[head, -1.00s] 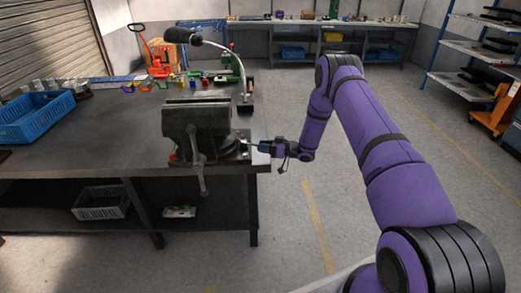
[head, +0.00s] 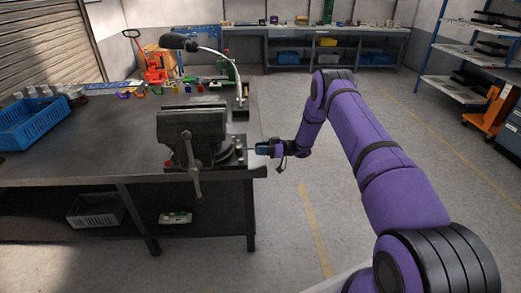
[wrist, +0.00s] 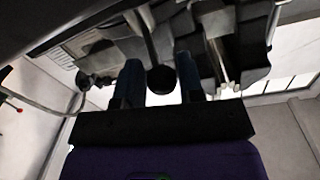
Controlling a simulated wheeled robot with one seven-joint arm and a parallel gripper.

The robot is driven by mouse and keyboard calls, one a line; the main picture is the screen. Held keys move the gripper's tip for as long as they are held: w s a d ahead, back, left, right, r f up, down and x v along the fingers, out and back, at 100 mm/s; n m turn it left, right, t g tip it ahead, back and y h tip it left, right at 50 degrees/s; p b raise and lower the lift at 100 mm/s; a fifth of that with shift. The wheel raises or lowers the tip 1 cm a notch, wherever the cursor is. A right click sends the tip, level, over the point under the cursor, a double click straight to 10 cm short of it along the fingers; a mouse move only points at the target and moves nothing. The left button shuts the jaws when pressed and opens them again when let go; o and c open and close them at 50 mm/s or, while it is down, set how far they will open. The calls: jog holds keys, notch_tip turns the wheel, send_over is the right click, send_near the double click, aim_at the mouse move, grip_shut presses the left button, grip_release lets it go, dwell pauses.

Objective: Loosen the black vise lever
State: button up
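The dark grey vise (head: 193,130) stands on the near right corner of the workbench, with its long front handle (head: 194,165) hanging down. My gripper (head: 258,149) is at the right side of the vise base, level with the bench top. In the wrist view my gripper (wrist: 158,82) is open, its two fingers apart. The rounded end of a black lever (wrist: 160,79) shows between them, with a visible gap on each side. Whether the lever is fully between the fingertips in depth I cannot tell. In the head view the lever is too small to make out.
The workbench (head: 80,165) carries a blue crate (head: 35,122) at left, a lamp (head: 178,42) on a curved neck behind the vise, and small coloured parts at the back. A grey crate (head: 96,210) sits on the lower shelf. The floor right of the bench is clear.

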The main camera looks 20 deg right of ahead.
jog(key=shift+o, duration=1.2)
jog(key=v, duration=1)
jog(key=shift+d, duration=0.4)
jog(key=shift+s, duration=0.1)
